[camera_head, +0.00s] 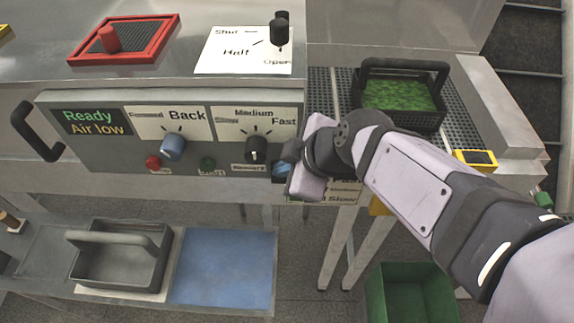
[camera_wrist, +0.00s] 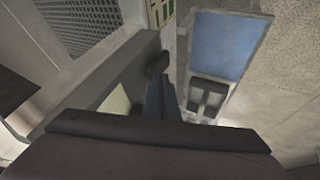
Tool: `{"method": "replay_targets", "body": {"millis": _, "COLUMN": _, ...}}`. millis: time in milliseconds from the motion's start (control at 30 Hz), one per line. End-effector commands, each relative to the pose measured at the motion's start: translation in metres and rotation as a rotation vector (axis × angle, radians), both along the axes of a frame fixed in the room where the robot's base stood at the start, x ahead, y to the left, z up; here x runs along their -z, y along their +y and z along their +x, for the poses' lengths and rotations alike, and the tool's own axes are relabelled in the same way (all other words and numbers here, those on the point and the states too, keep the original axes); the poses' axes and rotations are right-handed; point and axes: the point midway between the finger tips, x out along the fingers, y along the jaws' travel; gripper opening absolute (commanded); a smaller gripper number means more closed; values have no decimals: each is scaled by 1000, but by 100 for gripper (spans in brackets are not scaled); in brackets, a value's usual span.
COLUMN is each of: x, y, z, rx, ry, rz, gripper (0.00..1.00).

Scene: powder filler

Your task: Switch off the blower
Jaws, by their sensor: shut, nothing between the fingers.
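The control panel (camera_head: 225,172) is in the head view. It carries a blue knob (camera_head: 172,147) under Forward/Back labels and a black knob (camera_head: 257,149) under Slow/Medium/Fast labels. A red button (camera_head: 153,162) and a green button (camera_head: 207,164) sit below. I cannot read which control is the blower's. My gripper (camera_head: 283,163) is at the panel's right end, right of the black knob, with its bluish fingers partly hidden. In the wrist view my gripper (camera_wrist: 160,85) is shut and empty, its tips close to a dark rounded part (camera_wrist: 157,63). Contact cannot be told.
Another label plate (camera_head: 343,190) is partly hidden behind my wrist. A black basket (camera_head: 440,105) with green contents stands on the perforated bed. A grey handled tray (camera_head: 95,265) and blue mat (camera_head: 223,268) lie below the panel. A green bin (camera_head: 378,308) stands lower right.

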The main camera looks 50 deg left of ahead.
Motion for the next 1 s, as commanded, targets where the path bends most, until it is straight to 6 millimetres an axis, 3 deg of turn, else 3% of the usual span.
{"method": "replay_targets", "body": {"millis": 233, "x": -2, "y": -9, "z": -10, "rx": -2, "ry": -3, "rz": 2, "gripper": 0}}
{"method": "replay_targets", "body": {"millis": 433, "x": -5, "y": -28, "z": -29, "rx": -3, "ry": -3, "rz": 3, "gripper": 0}}
{"method": "replay_targets", "body": {"millis": 800, "x": -67, "y": -60, "z": -20, "rx": 3, "ry": -2, "rz": 5, "gripper": 0}}
{"method": "replay_targets", "body": {"millis": 1000, "x": -87, "y": -70, "z": -18, "rx": 2, "ry": -1, "rz": 2, "gripper": 0}}
